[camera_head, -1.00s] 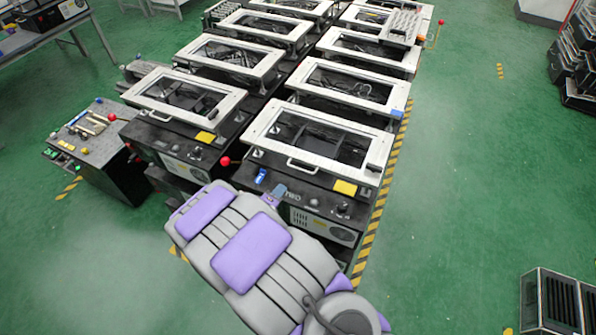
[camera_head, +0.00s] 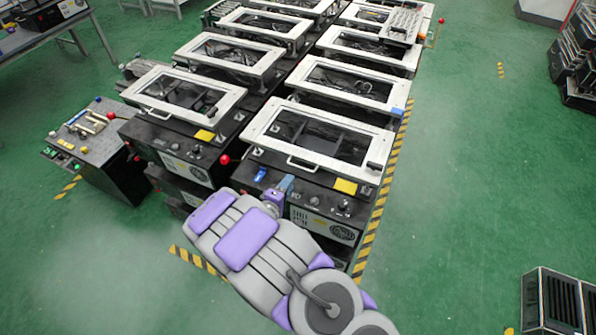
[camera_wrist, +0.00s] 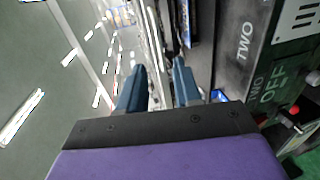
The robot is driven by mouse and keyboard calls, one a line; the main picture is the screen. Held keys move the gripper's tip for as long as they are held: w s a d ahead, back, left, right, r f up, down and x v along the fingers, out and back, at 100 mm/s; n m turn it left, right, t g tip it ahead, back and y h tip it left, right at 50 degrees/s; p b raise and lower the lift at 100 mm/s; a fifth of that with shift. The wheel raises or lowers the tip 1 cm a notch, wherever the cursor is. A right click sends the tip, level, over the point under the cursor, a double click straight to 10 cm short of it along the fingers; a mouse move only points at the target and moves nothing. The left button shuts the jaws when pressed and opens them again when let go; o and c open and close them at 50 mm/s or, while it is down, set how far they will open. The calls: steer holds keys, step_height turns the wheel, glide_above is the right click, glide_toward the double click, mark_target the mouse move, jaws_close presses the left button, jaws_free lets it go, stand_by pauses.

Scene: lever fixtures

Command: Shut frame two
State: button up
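The fixture marked TWO is the front right black box, with a white rectangular frame (camera_head: 262,126) on top and a small handle on its front edge. From here I cannot tell how far the frame is raised. My gripper (camera_head: 284,186) is in front of the box's front face, below and apart from the handle.
A red knob (camera_head: 224,160) sits left of the box, near a blue part (camera_head: 260,174). A similar white frame (camera_head: 183,96) is on the left, and several more stand behind. A tool bench (camera_head: 96,150) is at left.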

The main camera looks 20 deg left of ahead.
steer(key=b+x, duration=0.1)
steer(key=x, duration=0.7)
steer(key=shift+w+f, duration=0.2)
steer(key=shift+w, duration=0.2)
steer(key=shift+d, duration=0.1)
jaws_close()
steer(key=shift+s+f, duration=0.1)
steer(key=shift+f, duration=0.05)
stand_by(0.7)
